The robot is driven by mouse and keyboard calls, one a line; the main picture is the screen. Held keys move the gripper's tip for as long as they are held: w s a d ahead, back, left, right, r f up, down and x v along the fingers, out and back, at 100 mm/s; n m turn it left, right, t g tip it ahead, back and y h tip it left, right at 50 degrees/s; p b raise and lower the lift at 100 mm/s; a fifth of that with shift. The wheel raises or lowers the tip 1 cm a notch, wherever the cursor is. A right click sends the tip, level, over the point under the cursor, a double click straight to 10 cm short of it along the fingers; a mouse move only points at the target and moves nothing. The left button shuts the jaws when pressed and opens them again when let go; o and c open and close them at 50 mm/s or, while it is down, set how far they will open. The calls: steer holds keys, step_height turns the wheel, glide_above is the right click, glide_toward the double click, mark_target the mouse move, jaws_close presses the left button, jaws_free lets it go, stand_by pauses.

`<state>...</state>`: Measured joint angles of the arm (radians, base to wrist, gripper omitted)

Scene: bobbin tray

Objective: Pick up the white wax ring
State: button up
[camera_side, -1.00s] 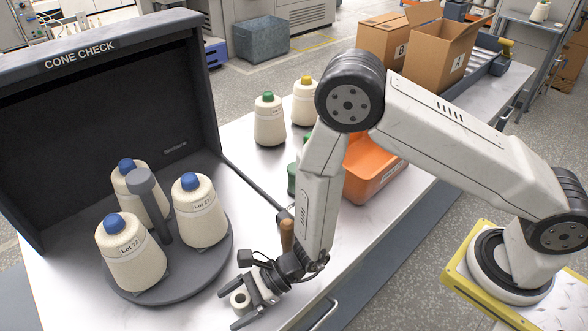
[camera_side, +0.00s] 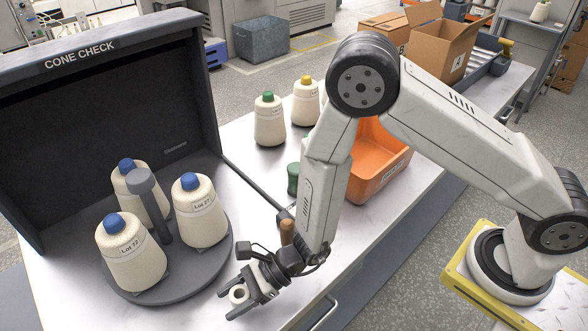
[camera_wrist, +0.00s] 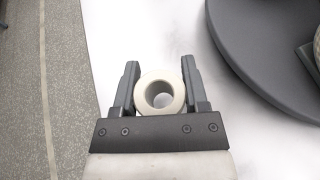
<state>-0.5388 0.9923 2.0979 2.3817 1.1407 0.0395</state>
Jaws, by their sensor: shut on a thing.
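The white wax ring (camera_side: 239,294) is at the front edge area of the table, between the fingers of my gripper (camera_side: 241,297) in the side view. In the wrist view the wax ring (camera_wrist: 161,91) shows as a pale ring with a round hole, its hole facing the camera. The two dark fingers of my gripper (camera_wrist: 160,88) touch it on its left and right sides. My gripper is shut on the ring. I cannot tell whether the ring is clear of the table.
A dark round turntable (camera_side: 215,273) with several blue-capped yarn cones stands left of my gripper; its edge also shows in the wrist view (camera_wrist: 250,75). A wooden handle (camera_side: 287,232), a green object (camera_side: 293,179) and an orange bin (camera_side: 385,170) lie behind. The table's front edge is near.

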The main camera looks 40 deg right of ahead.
mark_target(231, 296)
steer(key=shift+r, duration=3.85)
